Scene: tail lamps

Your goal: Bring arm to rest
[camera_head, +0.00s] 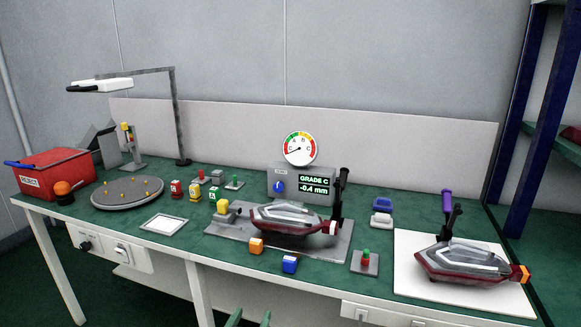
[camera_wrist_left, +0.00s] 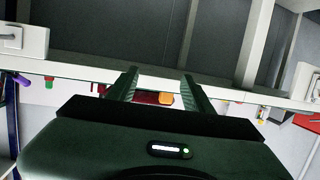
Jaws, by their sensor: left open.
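My left gripper (camera_head: 250,318) shows only as two green fingertips at the bottom edge of the head view, in front of the table's front edge. In the left wrist view its two dark green fingers (camera_wrist_left: 157,88) stand apart with nothing held between them. An orange block (camera_wrist_left: 165,99) shows beyond the gap between the fingers, apart from them. The rest of the left arm is out of the head view. My right gripper is in neither view.
The green table (camera_head: 115,222) spans the view. A tail lamp (camera_head: 285,217) sits at the gauge (camera_head: 299,149), another (camera_head: 470,262) on a white mat (camera_head: 408,262). A red bin (camera_head: 55,172), round tray (camera_head: 126,193) and lamp stand (camera_head: 179,120) are left. Small blocks line the front.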

